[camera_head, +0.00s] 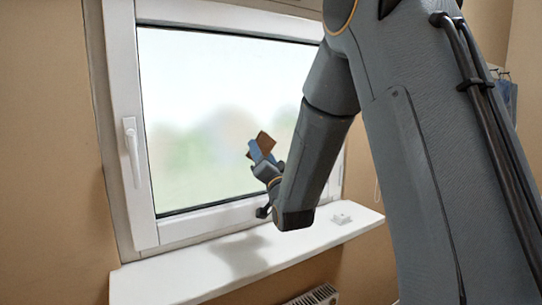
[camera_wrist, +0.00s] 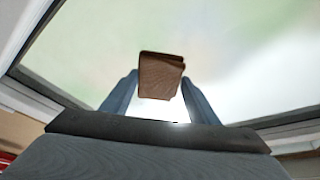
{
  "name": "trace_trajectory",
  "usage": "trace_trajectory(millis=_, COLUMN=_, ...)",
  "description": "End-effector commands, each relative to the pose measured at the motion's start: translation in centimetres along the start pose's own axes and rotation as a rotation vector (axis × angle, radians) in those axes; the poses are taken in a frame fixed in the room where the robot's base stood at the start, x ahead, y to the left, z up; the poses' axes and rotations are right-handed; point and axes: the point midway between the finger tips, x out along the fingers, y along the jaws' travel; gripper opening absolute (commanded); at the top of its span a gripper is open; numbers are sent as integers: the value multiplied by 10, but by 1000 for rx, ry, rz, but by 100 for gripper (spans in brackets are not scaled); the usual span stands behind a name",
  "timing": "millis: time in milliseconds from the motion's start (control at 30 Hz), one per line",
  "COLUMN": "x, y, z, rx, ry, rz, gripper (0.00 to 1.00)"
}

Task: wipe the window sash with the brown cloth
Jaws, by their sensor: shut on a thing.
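The brown cloth (camera_head: 265,142) shows as a small folded block in front of the window glass. My gripper (camera_head: 257,155) is shut on it, and the cloth sticks out past the fingertips. In the wrist view the cloth (camera_wrist: 161,76) sits between the two blue-grey fingers of my gripper (camera_wrist: 160,92). The window sash (camera_head: 125,110) is a white frame around a blurred pane, with a white handle (camera_head: 131,150) on its left side. The cloth is in front of the pane's lower middle; I cannot tell whether it touches the glass.
A white sill (camera_head: 180,275) runs below the window, with a small white object (camera_head: 341,218) on its right part. A radiator (camera_head: 316,295) is under the sill. Blue cloths (camera_head: 507,98) hang on hooks at the far right.

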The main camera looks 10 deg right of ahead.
Motion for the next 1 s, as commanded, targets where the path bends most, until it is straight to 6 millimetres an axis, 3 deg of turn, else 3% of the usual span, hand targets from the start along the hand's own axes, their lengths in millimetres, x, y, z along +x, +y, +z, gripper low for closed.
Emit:
trace_trajectory(millis=167, x=0, y=-4, z=0, rx=0, ry=-2, rz=-3, gripper=36)
trace_trajectory(millis=600, x=7, y=-21, z=-24, rx=0, ry=2, rz=0, gripper=36)
trace_trajectory(millis=1000, x=14, y=-2, z=-34, rx=-1, ry=1, rz=2, gripper=36)
